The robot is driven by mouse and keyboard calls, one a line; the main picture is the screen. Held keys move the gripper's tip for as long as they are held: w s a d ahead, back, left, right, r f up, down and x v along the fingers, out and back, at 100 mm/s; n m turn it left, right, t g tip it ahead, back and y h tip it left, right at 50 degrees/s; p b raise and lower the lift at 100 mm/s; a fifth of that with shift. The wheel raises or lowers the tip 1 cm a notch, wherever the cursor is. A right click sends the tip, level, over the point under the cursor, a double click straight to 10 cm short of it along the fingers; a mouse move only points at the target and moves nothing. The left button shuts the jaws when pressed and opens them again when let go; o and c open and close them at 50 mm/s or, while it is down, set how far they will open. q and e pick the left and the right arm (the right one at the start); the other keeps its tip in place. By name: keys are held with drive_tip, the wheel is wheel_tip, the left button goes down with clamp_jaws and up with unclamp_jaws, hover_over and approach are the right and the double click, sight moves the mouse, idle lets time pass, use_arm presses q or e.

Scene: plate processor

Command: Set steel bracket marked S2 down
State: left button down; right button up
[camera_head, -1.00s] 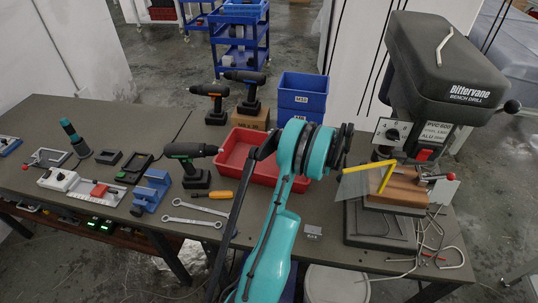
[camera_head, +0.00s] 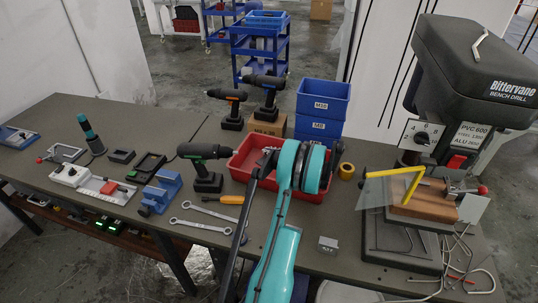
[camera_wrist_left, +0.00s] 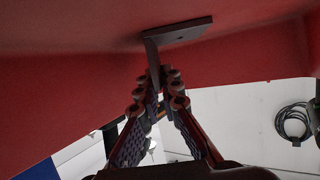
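My left gripper (camera_wrist_left: 162,84) shows in the left wrist view, its two fingers closed on the upright flange of a dark steel bracket (camera_wrist_left: 185,31). The bracket's flat plate, with a small hole, lies against or very close to the red surface of the crate; I cannot tell whether it touches. No S2 mark is readable on it. In the head view my teal left wrist hangs over the red crate (camera_head: 243,163) and hides the fingertips and the bracket. A small grey bracket-like piece (camera_head: 328,244) with unreadable marking sits on the table. My right gripper is not in view.
The bench drill (camera_head: 462,80) stands at the right with a clamped wooden block and a yellow-edged clear guard. Blue bins (camera_head: 322,100), cordless drills (camera_head: 206,165), wrenches (camera_head: 200,226) and a yellow roll (camera_head: 346,171) surround the crate. The table front is partly clear.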

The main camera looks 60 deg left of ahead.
use_arm(q)
drive_tip(key=c, duration=1.7)
unclamp_jaws()
drive_tip(key=p+v, duration=0.3)
drive_tip(key=v, duration=0.8)
drive_tip(key=shift+r+p, duration=0.1)
drive_tip(key=shift+p, duration=0.2)
drive_tip(key=shift+w+d+r, duration=0.1)
drive_tip(key=shift+w+d, duration=0.05)
drive_tip(key=shift+d, duration=0.3)
